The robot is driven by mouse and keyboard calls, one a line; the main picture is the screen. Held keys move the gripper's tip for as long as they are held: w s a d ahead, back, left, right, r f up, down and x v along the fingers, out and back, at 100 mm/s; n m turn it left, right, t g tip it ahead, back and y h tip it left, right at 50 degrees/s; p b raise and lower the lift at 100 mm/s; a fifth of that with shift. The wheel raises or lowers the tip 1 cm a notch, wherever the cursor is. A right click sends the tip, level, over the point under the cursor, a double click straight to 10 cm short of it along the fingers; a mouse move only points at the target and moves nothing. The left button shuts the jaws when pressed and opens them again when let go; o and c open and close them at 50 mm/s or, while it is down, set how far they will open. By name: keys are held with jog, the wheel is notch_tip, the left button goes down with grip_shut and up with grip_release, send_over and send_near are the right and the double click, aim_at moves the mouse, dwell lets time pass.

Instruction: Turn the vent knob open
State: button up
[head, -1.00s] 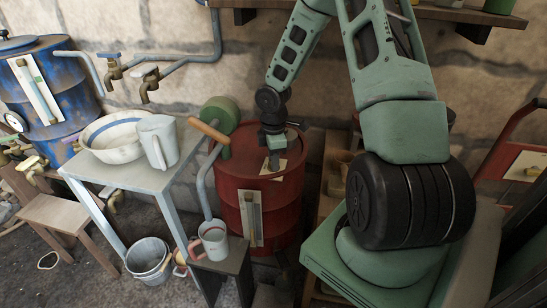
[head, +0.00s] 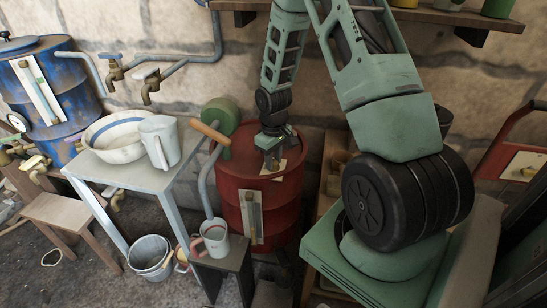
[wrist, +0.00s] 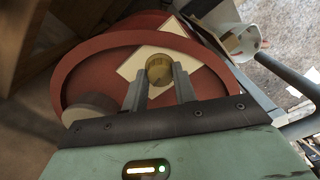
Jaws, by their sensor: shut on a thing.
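The vent knob (wrist: 158,70) is a small round brass knob on top of the red drum (head: 231,190). A pale paper label (wrist: 136,66) lies under and around it on the drum lid. My gripper (wrist: 158,82) is shut on the knob, with one finger on each side of it in the wrist view. In the head view my gripper (head: 272,161) points down onto the drum lid, and the fingers largely hide the knob there.
A green cylinder with a wooden-handled crank (head: 209,131) stands at the drum's left. A mug (head: 214,238) sits on a low stand in front. A white table (head: 143,175) holds a basin and pitcher. A shelf (head: 380,12) hangs above.

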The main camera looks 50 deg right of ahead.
jog(key=shift+m, duration=1.6)
jog(key=o, duration=1)
jog(key=shift+c, duration=0.2)
jog(key=shift+r, duration=0.1)
notch_tip(320, 180, up, 17)
jog(key=shift+p, duration=0.4)
jog(key=shift+r, duration=0.1)
